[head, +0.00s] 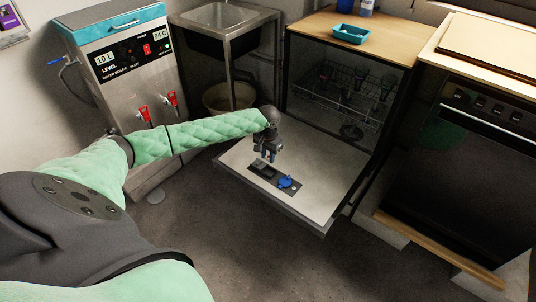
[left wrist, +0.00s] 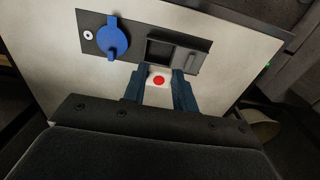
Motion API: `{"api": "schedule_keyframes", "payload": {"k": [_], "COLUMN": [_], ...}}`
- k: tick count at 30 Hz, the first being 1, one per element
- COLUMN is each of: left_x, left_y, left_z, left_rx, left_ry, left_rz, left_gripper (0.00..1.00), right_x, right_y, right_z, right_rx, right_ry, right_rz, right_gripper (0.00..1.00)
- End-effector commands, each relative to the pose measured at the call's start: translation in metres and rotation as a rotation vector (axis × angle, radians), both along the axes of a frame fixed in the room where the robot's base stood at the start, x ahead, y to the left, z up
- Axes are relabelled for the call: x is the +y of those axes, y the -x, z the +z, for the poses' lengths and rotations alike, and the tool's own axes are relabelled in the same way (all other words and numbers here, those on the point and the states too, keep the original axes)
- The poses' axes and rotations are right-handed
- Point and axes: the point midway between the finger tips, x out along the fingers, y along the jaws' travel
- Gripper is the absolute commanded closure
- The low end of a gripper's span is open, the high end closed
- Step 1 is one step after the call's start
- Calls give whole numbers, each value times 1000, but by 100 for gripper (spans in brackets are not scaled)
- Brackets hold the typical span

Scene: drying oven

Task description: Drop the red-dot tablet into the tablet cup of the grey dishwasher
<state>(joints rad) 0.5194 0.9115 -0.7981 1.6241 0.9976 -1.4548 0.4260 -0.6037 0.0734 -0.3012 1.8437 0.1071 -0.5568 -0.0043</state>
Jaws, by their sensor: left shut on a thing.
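The grey dishwasher's door (head: 305,200) is folded down flat. On it is a dark dispenser panel (head: 293,188) with a blue round cap (head: 285,181) and the tablet cup (head: 263,172). In the left wrist view the tablet cup (left wrist: 159,51) is an open square recess, right of the blue cap (left wrist: 113,38). My left gripper (head: 268,157) is above the door near the cup. In the left wrist view my left gripper (left wrist: 159,84) is shut on the white red-dot tablet (left wrist: 158,80), which shows just below the cup's edge in the picture. My right gripper is not in view.
The dishwasher rack (head: 335,90) stands inside behind the door. A teal tray (head: 351,33) is on the wooden counter above. A water boiler (head: 130,75) and a sink (head: 220,20) stand to the left, an oven (head: 455,150) to the right.

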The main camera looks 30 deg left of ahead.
Motion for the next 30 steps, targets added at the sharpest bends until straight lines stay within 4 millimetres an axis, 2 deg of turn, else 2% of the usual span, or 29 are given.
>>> {"api": "schedule_keyframes", "payload": {"k": [8, 15, 25, 30], "left_x": [0, -1, -1, -1], "left_y": [0, 0, 0, 0], "left_z": [2, 4, -27, -40], "left_rx": [0, 0, 1, 0], "left_ry": [0, 0, 1, 0], "left_rz": [0, 1, 0, 1], "left_gripper": [93, 93, 93, 93], "right_x": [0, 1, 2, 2], "right_y": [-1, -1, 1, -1], "right_z": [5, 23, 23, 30], "right_rx": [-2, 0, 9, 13], "right_ry": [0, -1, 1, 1], "right_rz": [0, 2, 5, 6], "right_gripper": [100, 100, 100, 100]}}
